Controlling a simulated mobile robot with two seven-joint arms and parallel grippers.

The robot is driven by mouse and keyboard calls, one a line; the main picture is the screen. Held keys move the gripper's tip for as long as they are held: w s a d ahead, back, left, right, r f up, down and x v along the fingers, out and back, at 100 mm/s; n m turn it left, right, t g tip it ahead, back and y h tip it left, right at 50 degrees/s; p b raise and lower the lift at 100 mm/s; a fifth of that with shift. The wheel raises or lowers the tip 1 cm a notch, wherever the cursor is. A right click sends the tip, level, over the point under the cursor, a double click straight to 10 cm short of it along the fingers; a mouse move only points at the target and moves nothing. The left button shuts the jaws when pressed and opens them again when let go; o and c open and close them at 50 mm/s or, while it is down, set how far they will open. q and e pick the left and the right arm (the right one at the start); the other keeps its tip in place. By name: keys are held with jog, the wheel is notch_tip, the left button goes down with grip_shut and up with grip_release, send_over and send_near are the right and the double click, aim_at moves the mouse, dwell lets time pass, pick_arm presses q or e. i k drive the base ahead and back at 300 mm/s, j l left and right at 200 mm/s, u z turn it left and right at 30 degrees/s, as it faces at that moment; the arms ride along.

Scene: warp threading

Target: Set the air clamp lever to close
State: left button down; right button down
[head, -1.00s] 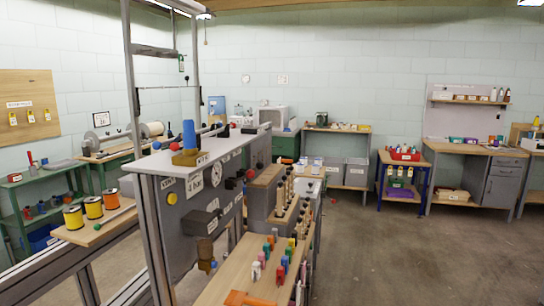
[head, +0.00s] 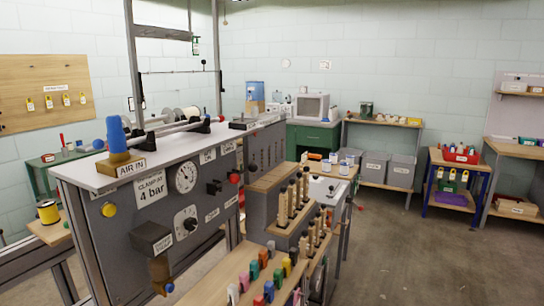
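A grey machine cabinet (head: 95,231) stands at the left and centre. Its front panel carries a "CLAMP AT 4 bar" label (head: 150,189), a round gauge (head: 186,177) and a dial (head: 187,222) below it. On its top left corner, an upright blue handle (head: 115,132) stands on a brass block (head: 120,165) by the "AIR IN" label (head: 131,168). I cannot tell which part is the air clamp lever or how it is set. Neither of my grippers shows in the head view.
A wooden board with coloured pegs (head: 262,270) and wooden-handled tools (head: 293,196) sits at the cabinet's right front. A yellow spool (head: 48,212) is at the far left. Open floor (head: 430,260) lies to the right; shelves and a blue-legged cart (head: 436,187) stand along the back.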

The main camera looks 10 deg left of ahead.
aim_at(253, 168)
jog(key=i+l, duration=0.3)
jog(key=i+l+u, duration=0.1)
jog(key=i+l, duration=0.2)
jog(key=l, duration=0.2)
jog(key=i+l, duration=0.25)
jog(key=l, duration=0.2)
jog(key=i+l+u, duration=0.1)
jog(key=i+l, duration=0.2)
jog(key=l, duration=0.1)
